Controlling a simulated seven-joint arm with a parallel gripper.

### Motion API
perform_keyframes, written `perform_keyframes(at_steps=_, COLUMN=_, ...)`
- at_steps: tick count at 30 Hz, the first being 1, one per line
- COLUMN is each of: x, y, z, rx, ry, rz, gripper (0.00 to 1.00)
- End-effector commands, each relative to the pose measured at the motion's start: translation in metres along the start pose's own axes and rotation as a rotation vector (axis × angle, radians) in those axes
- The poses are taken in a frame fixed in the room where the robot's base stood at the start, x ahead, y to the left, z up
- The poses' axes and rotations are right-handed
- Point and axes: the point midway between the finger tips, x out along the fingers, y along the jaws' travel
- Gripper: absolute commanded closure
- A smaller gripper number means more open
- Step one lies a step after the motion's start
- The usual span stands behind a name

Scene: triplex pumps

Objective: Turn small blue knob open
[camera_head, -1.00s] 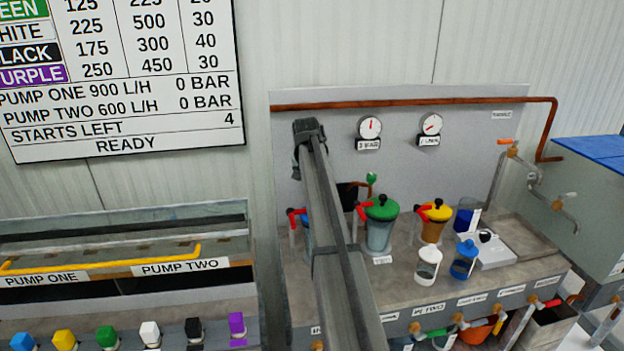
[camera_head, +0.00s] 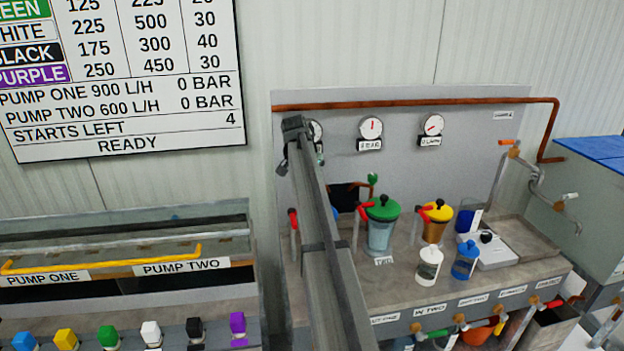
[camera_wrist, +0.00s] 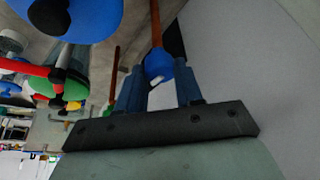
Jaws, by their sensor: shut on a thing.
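The small blue knob (camera_wrist: 158,62) shows in the wrist view as a rounded blue piece with a small white part at its lower side, below a copper-brown pipe (camera_wrist: 156,20). My gripper (camera_wrist: 159,76) has its two bluish fingers on either side of the knob and is shut on it. In the head view, my arm stretches up to the left part of the grey pump panel (camera_head: 455,170). It hides the knob and my fingertips there. How far the knob is turned I cannot tell.
A large blue lid (camera_wrist: 82,15) and a red handle (camera_wrist: 28,68) are close by in the wrist view. In the head view, a green-lidded vessel (camera_head: 380,235) and a yellow-lidded vessel (camera_head: 434,228) stand right of my arm. Gauges (camera_head: 370,128) sit above them.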

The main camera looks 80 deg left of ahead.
Motion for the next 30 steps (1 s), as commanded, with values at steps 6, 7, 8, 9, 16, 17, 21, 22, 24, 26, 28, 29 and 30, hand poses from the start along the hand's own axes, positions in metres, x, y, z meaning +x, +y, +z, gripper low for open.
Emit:
perform_keyframes(at_steps=6, x=0.0, y=0.0, z=0.001, rx=0.001, ry=-0.001, rz=0.0, gripper=0.95)
perform_keyframes(at_steps=7, x=0.0, y=0.0, z=0.001, rx=0.001, ry=-0.001, rz=0.0, gripper=0.95)
perform_keyframes(at_steps=8, x=0.0, y=0.0, z=0.001, rx=0.001, ry=-0.001, rz=0.0, gripper=0.64)
perform_keyframes(at_steps=9, x=0.0, y=0.0, z=0.001, rx=0.001, ry=-0.002, rz=0.0, gripper=0.6)
perform_keyframes(at_steps=16, x=0.0, y=0.0, z=0.0, rx=0.0, ry=-0.001, rz=0.0, gripper=0.4)
perform_keyframes(at_steps=17, x=0.0, y=0.0, z=0.0, rx=0.0, ry=-0.001, rz=0.0, gripper=0.4)
perform_keyframes(at_steps=21, x=0.0, y=0.0, z=0.0, rx=0.0, ry=-0.001, rz=0.0, gripper=0.4)
perform_keyframes(at_steps=22, x=0.0, y=0.0, z=0.0, rx=0.0, ry=0.0, rz=0.0, gripper=0.4)
perform_keyframes(at_steps=24, x=-0.002, y=0.0, z=0.0, rx=-0.001, ry=0.0, rz=0.0, gripper=0.4)
perform_keyframes(at_steps=26, x=-0.006, y=0.0, z=0.0, rx=-0.001, ry=0.0, rz=-0.001, gripper=0.4)
perform_keyframes(at_steps=28, x=-0.013, y=0.0, z=0.0, rx=0.0, ry=0.0, rz=-0.001, gripper=0.4)
perform_keyframes(at_steps=29, x=-0.016, y=0.0, z=0.0, rx=-0.001, ry=0.0, rz=-0.001, gripper=0.4)
perform_keyframes(at_steps=30, x=-0.022, y=0.0, z=0.0, rx=0.0, ry=0.0, rz=-0.001, gripper=0.4)
